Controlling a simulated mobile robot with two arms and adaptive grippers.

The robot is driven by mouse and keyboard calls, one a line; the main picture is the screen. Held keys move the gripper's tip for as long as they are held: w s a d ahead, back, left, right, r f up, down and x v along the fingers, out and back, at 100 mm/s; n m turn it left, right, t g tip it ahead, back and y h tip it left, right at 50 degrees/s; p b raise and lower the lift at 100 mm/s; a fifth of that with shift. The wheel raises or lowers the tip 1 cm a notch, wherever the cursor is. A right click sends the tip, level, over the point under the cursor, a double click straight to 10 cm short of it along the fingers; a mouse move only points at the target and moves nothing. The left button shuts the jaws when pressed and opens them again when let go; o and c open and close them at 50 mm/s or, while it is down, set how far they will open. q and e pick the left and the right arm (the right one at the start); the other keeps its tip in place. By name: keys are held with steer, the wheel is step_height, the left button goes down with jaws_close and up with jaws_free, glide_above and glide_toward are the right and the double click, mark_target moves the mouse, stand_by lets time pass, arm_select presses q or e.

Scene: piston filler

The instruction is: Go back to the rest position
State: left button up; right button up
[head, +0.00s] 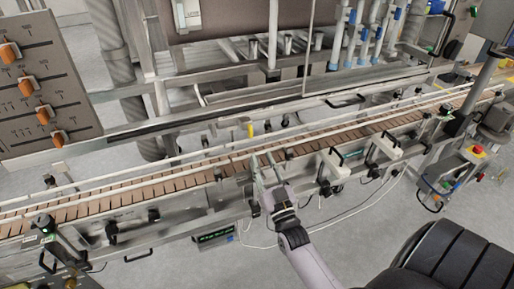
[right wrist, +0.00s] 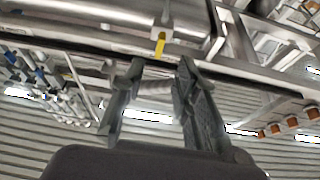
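My right gripper (head: 264,158) is at the near side of the conveyor (head: 150,190), in the middle of the head view. Its two fingers point away from me, toward the brown slatted belt and the rails. In the right wrist view the fingers of my right gripper (right wrist: 160,68) are spread apart with nothing between them. A small yellow piece (right wrist: 160,44) shows beyond the fingertips there. Whether the fingertips touch the rail cannot be told. My left gripper is in neither view.
The conveyor runs from lower left to upper right, with rails and brackets along it. A panel with orange knobs (head: 43,80) stands at the left. A small display box (head: 214,238) hangs below the conveyor. A control box (head: 475,152) is at the right. Bare floor shows in front.

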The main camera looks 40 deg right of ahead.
steer(key=shift+s+a+f, duration=0.2)
steer(key=shift+s, duration=0.35)
